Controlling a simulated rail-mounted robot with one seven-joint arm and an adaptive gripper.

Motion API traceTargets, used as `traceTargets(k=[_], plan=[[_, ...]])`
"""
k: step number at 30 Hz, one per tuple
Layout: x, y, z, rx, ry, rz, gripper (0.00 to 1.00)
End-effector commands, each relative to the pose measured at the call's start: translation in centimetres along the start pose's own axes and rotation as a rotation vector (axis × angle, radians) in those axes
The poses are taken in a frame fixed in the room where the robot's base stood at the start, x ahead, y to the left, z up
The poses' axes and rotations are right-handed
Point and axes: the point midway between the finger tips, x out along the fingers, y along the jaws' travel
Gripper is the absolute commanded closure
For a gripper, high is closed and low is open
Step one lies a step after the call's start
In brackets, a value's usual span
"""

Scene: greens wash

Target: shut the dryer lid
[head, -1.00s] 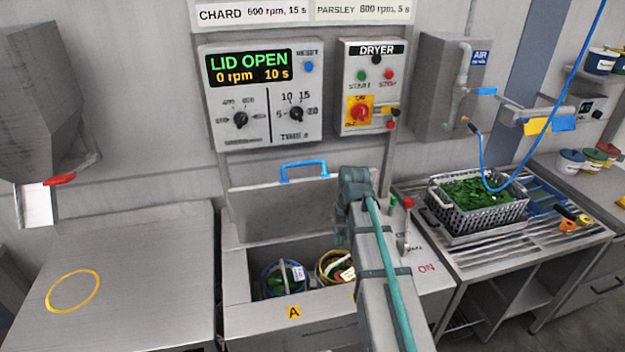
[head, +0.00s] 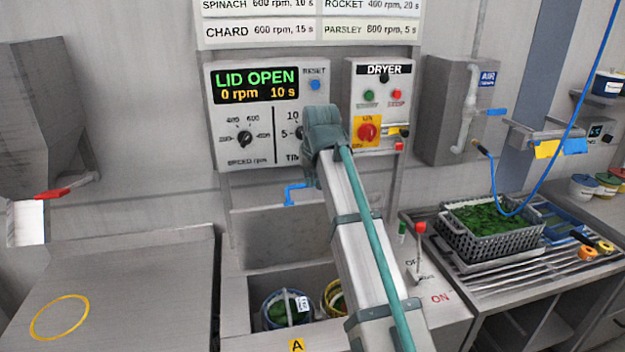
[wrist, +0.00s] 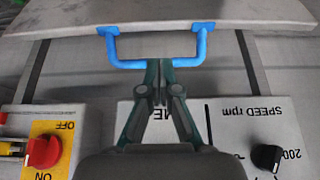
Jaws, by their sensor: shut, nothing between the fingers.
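The dryer lid (head: 272,238) stands open and upright at the back of the dryer tub in the head view. Its blue handle (head: 287,194) is partly hidden behind my arm. In the wrist view the lid's grey edge (wrist: 60,18) crosses the top, with the blue handle (wrist: 201,48) below it. My gripper (wrist: 159,64) is shut and empty, its fingertips overlapping the middle of the handle bar. I cannot tell whether they touch it. The fingers are hidden in the head view. The dryer display (head: 256,85) reads LID OPEN, 0 rpm, 10 s.
Two baskets of greens, one blue-rimmed (head: 285,308) and one yellow-rimmed, sit in the open tub. A control panel and the DRYER switch box (head: 378,105) are on the wall behind. A red-knobbed lever (head: 420,228) stands right of the tub. The left worktop (head: 150,275) is clear.

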Motion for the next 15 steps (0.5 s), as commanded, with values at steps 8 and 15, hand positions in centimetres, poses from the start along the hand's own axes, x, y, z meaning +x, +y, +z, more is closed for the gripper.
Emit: traceTargets(k=[8, 15], plan=[[4.4, 0.0, 0.0, 0.001, -0.004, 0.0, 1.0], [7.0, 0.0, 0.0, 0.001, -0.002, 0.0, 1.0]])
